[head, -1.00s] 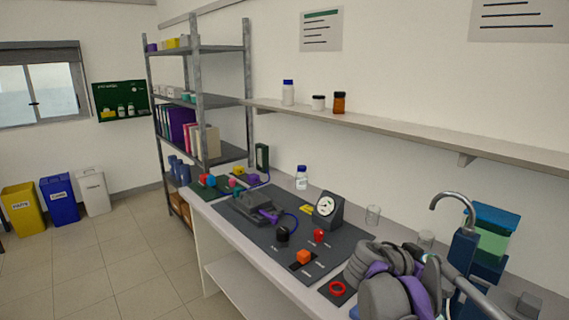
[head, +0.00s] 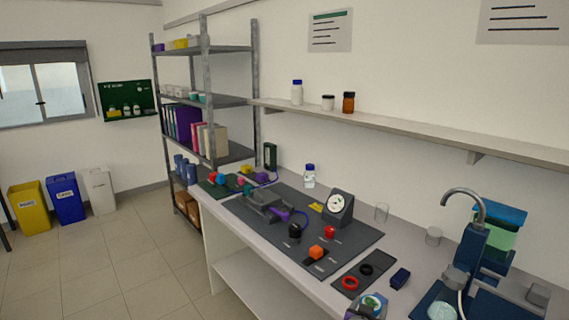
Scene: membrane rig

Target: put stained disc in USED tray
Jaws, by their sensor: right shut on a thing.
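My right gripper (head: 366,308) shows only in part at the bottom edge of the head view, low over the front of the bench. It is shut on a small pale round thing with teal and brownish patches, which looks like the stained disc (head: 373,300); the picture cuts off much of it. I cannot make out a tray labelled USED. My left gripper is not in view.
The dark rig mat (head: 300,240) holds a gauge (head: 336,206), a clamp with a purple handle and coloured knobs. A red ring (head: 349,283) and a black ring (head: 366,269) lie beside it. A dark blue block (head: 400,278) and a tap (head: 462,193) are to the right.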

